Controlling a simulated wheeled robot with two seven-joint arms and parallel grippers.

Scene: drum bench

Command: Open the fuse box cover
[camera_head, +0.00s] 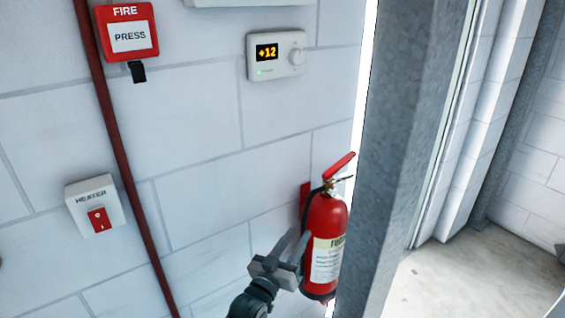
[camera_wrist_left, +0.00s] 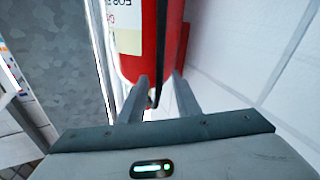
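I cannot make out a fuse box cover in either view. The lower edge of a white box (camera_head: 220,2) shows at the top of the head view, too cut off to identify. My left gripper (camera_head: 297,236) is low in the head view, just left of the red fire extinguisher (camera_head: 326,222). In the left wrist view its two fingers (camera_wrist_left: 160,80) stand apart, with the extinguisher (camera_wrist_left: 152,45) beyond the tips. Nothing is clearly held between them, and I cannot tell whether they touch the extinguisher. My right gripper is not in view.
A fire alarm box (camera_head: 127,33), a thermostat (camera_head: 277,55) and a heater switch (camera_head: 96,206) are on the white block wall. A red pipe (camera_head: 118,150) runs down the wall. A grey metal post (camera_head: 400,150) stands right of the extinguisher.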

